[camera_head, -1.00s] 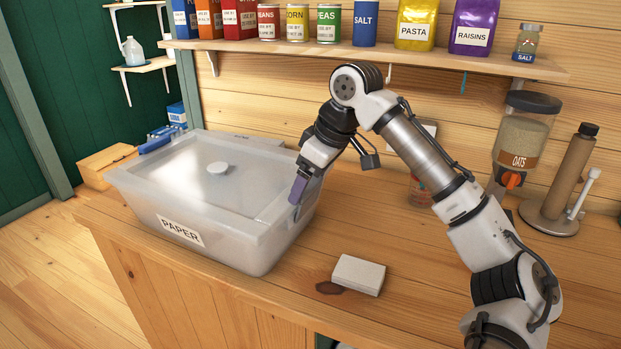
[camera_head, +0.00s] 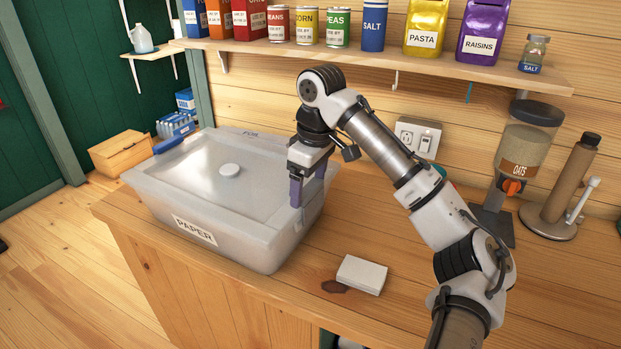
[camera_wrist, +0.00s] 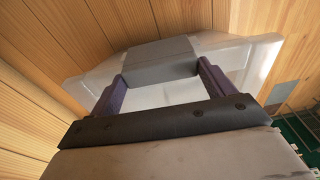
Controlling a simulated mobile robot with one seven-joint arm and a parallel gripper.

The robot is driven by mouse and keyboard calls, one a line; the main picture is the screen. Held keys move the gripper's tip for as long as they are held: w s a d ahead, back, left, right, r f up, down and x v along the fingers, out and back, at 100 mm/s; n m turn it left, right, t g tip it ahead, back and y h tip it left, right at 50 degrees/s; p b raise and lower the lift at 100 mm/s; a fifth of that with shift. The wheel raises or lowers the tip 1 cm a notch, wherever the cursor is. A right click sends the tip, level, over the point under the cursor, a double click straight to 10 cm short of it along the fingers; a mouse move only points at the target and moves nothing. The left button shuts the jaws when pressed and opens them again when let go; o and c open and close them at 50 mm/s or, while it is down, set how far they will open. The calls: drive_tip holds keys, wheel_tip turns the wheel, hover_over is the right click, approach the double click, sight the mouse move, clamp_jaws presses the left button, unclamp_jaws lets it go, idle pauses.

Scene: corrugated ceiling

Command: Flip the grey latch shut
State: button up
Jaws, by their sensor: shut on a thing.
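A translucent bin (camera_head: 262,240) labelled PAPER stands on the wooden counter, its lid (camera_head: 200,165) on with a round white knob. My gripper (camera_head: 296,198) points down at the bin's right rim. In the wrist view my gripper (camera_wrist: 160,77) has its purple fingers on either side of the grey latch (camera_wrist: 160,58), shut on it. The latch is a broad grey flap at the bin's edge. In the head view the fingers mostly hide it. A blue latch (camera_head: 169,144) sticks out at the bin's left side.
A white block (camera_head: 361,274) lies on the counter in front, right of the bin. An oats dispenser (camera_head: 524,160) and a roll holder (camera_head: 558,185) stand at the right. A shelf (camera_head: 390,68) with cans and bags runs above. The counter right of the bin is mostly clear.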

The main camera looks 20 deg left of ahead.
drive_tip(key=o, duration=0.9)
wheel_tip(320, 180, up, 14)
drive_tip(key=d, duration=0.1)
drive_tip(key=shift+d+f, duration=0.15)
drive_tip(key=shift+d, duration=0.15)
drive_tip(key=shift+s, duration=0.1)
